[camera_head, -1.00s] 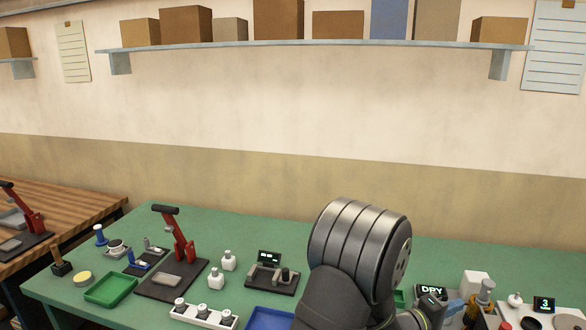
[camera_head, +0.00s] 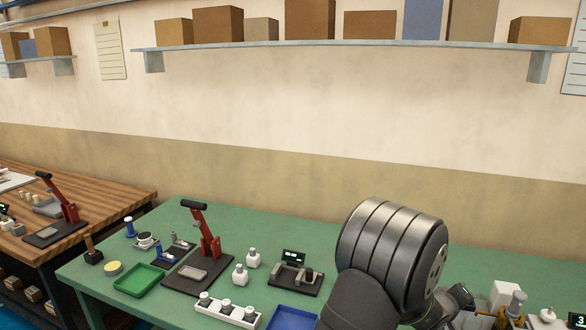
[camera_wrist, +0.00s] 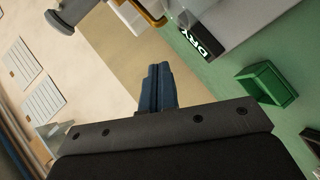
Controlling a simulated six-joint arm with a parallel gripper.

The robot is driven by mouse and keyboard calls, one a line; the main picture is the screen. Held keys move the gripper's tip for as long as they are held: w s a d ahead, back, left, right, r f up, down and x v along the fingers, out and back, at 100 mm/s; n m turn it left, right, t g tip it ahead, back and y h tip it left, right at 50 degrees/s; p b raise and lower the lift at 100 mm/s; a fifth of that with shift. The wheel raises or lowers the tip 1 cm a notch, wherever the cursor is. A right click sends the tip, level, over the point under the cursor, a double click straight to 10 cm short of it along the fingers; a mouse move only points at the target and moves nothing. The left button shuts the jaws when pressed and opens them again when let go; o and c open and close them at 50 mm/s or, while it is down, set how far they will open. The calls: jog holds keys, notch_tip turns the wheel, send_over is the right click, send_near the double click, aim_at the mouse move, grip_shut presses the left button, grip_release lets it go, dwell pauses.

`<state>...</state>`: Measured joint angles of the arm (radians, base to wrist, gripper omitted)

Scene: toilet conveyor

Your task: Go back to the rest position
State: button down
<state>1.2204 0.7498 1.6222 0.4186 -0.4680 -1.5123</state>
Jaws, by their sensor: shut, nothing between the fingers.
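My gripper (camera_wrist: 157,88) shows in the wrist view with its two blue fingers pressed together and nothing between them. It is in the air, with the wall behind its tips and the green bench to the right. In the head view my arm covers the right part of the green bench (camera_head: 165,217), and the fingers cannot be made out there. The device with the DRY display (camera_wrist: 200,42) is at the top of the wrist view, apart from the fingers.
A green tray (camera_head: 139,280), a red-levered press (camera_head: 207,240), a white holder (camera_head: 227,311), a blue tray (camera_head: 292,319) and two white bottles (camera_head: 240,274) stand left of my arm. A small green bin (camera_wrist: 262,82) lies right in the wrist view. A shelf with boxes (camera_head: 350,44) hangs above.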

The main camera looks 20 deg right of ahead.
jog(key=shift+w+d+f+m+t+y, duration=0.25)
jog(key=shift+w+y, duration=0.25)
jog(key=shift+y, duration=0.55)
jog(key=shift+w+d+m+t+y, duration=0.15)
jog(key=shift+w+d+t+y, duration=0.25)
jog(key=shift+y, duration=0.65)
jog(key=shift+s+a+r+m+g+y, duration=0.3)
jog(key=shift+s+y, duration=0.2)
jog(key=shift+y, duration=0.3)
jog(key=shift+s+a+r+m+g+y, duration=0.15)
jog(key=shift+s+m+g+y, duration=0.25)
jog(key=shift+y, duration=0.4)
